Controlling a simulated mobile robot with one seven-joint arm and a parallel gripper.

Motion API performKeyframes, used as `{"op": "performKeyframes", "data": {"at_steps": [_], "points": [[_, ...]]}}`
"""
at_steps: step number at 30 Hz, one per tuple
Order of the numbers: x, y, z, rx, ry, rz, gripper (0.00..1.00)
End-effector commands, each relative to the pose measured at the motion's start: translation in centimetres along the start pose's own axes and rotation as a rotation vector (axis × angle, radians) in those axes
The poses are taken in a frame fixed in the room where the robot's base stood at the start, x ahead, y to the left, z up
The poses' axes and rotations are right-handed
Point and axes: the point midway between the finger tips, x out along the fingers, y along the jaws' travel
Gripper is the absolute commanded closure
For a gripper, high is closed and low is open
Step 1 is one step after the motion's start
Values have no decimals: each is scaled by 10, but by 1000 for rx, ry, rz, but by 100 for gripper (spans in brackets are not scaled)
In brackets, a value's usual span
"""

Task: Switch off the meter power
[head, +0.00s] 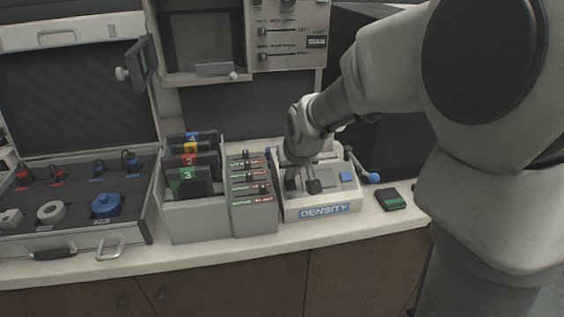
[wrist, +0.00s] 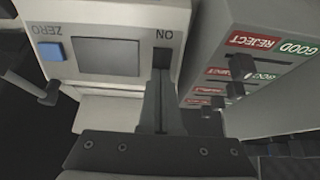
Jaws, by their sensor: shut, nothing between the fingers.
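The density meter (head: 325,211) is a pale box on the counter with a blue DENSITY label on its front. In the wrist view the meter (wrist: 188,28) appears upside down, with a grey screen, a blue ZERO button (wrist: 54,50) and the word ON above a dark power switch slot (wrist: 162,57). My gripper (wrist: 160,78) is shut and empty, its dark fingers pointing at the slot. The fingertips are at or very near the switch; I cannot tell whether they touch it. The fingers hide part of the slot, so the switch position is unclear.
A grey panel (head: 254,218) with several GOOD/REJECT switches stands close left of the meter. Numbered folders stand in a bin (head: 200,222) beyond it.

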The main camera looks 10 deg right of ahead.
Motion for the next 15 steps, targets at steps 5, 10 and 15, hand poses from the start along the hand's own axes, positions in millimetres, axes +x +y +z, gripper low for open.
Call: {"op": "performKeyframes", "data": {"at_steps": [5,10,15], "points": [[1,0,2,0,-2,-2,100],[1,0,5,0,-3,-2,100],[-1,0,14,1,-7,-2,100]]}}
